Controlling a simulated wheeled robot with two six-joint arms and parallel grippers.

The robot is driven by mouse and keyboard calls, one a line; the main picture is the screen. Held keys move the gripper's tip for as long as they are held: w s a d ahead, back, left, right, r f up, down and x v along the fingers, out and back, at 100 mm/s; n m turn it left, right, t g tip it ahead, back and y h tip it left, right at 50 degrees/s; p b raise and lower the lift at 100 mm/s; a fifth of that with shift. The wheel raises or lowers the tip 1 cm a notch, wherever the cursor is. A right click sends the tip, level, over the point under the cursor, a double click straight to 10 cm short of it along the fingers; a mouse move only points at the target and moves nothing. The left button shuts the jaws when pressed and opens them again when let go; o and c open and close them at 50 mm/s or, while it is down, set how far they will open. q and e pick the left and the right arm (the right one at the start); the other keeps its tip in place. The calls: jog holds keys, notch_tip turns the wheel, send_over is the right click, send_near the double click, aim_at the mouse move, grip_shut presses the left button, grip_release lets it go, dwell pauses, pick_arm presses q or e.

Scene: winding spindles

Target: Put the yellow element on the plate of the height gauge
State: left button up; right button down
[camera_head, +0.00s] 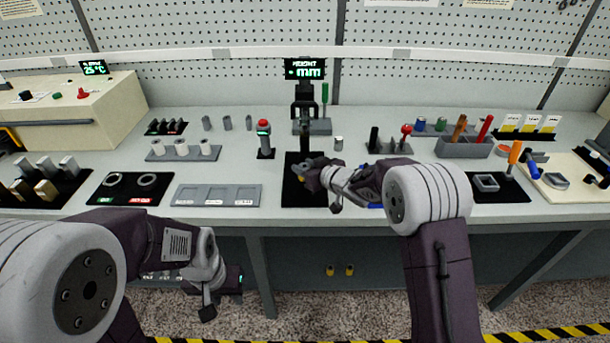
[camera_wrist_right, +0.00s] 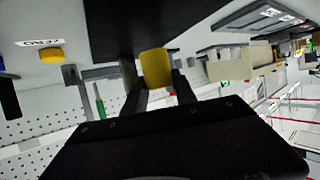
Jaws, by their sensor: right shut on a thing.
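The yellow element (camera_wrist_right: 155,67) is a short cylinder held between the fingers of my right gripper (camera_wrist_right: 158,85) in the right wrist view. In the head view my right gripper (camera_head: 308,172) is over the black mat in front of the height gauge (camera_head: 304,100), and the element is mostly hidden. The gauge has a dark upright post, a grey base (camera_head: 320,127) and a green-lit display (camera_head: 304,69) reading height in mm. Contact between the element and any surface cannot be told. My left gripper (camera_head: 208,300) hangs low before the table's front edge; its fingers are unclear.
A black mat (camera_head: 295,195) lies before the gauge. A red-topped grey post (camera_head: 264,140) stands left of it; a grey tray (camera_head: 217,195) lies further left. A grey tool holder (camera_head: 465,147) stands at right. Another yellow disc (camera_wrist_right: 51,56) shows in the wrist view.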

notch_tip(320, 180, down, 3)
jog(key=shift+w+r, duration=0.1)
jog(key=c, duration=1)
grip_release()
jog(key=v, duration=1.2)
